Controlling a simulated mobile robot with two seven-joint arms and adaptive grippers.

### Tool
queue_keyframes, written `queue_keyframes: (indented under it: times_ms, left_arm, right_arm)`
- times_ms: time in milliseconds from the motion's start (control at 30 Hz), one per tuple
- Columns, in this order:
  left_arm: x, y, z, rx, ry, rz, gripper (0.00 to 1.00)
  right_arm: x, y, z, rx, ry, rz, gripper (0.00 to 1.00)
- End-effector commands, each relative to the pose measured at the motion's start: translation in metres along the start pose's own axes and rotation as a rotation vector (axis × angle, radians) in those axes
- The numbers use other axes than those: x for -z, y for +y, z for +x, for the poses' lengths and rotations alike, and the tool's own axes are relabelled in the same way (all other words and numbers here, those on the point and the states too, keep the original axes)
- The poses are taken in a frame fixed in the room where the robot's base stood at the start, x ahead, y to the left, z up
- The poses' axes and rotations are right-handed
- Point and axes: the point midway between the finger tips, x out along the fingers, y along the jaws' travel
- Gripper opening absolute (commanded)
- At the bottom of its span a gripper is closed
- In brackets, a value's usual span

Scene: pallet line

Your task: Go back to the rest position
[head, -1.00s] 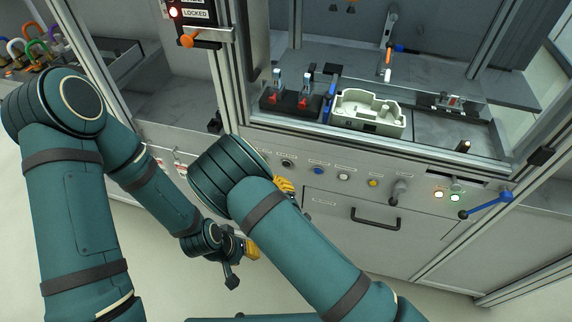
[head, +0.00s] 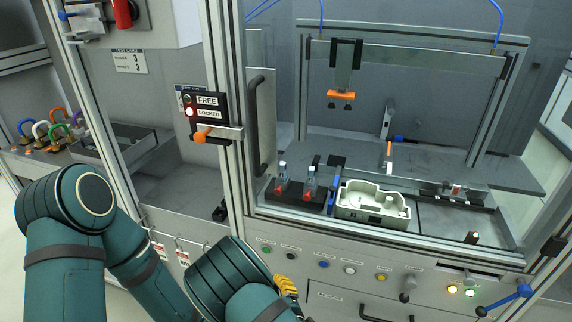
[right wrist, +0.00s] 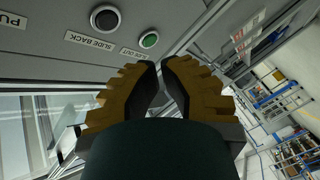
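My right gripper (head: 287,287) shows in the head view only as yellow finger pads, just past my right arm and in front of the cabinet's lower panel. In the right wrist view its two yellow-padded fingers (right wrist: 161,62) come together at the tips with nothing seen between them. A grey panel with labelled buttons lies beyond them. My left arm comes in from the left of the head view, and its gripper is below the frame.
The cabinet's button panel (head: 300,262) is close beyond my right arm. A blue-handled lever (head: 505,299) sticks out at right. An orange-handled latch (head: 206,134) is on the frame post. Inside are a pale casting (head: 372,205) and red-based bottles (head: 282,184). Padlocks (head: 40,129) stand far left.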

Motion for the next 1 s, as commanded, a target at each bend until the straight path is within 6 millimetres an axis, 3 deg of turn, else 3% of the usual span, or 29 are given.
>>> queue_keyframes:
  times_ms: [100,233,400,500,600,800,1000]
  left_arm:
    - [0.003,0.000,0.000,0.000,0.006,0.001,0.36]
    - [0.002,0.000,0.000,0.000,0.005,0.001,0.36]
    - [0.002,0.000,0.000,0.000,0.005,0.001,0.36]
    - [0.002,0.000,0.000,0.000,0.005,0.001,0.36]
    - [0.002,0.000,0.000,0.000,0.005,0.001,0.36]
    - [0.002,0.000,0.000,0.000,0.005,0.001,0.36]
    - [0.002,0.000,0.000,0.000,0.005,0.001,0.36]
  right_arm:
    - [-0.013,0.000,-0.002,0.013,-0.057,0.042,0.00]
    - [-0.054,-0.004,-0.015,0.067,-0.257,0.210,0.00]
    - [-0.106,-0.020,-0.053,0.173,-0.597,0.542,0.00]
    - [-0.120,-0.029,-0.079,0.235,-0.771,0.737,0.00]
    - [-0.125,-0.034,-0.105,0.297,-0.924,0.922,0.00]
    - [-0.115,-0.032,-0.151,0.412,-1.152,1.212,0.00]
    - [-0.104,-0.026,-0.176,0.480,-1.262,1.337,0.00]
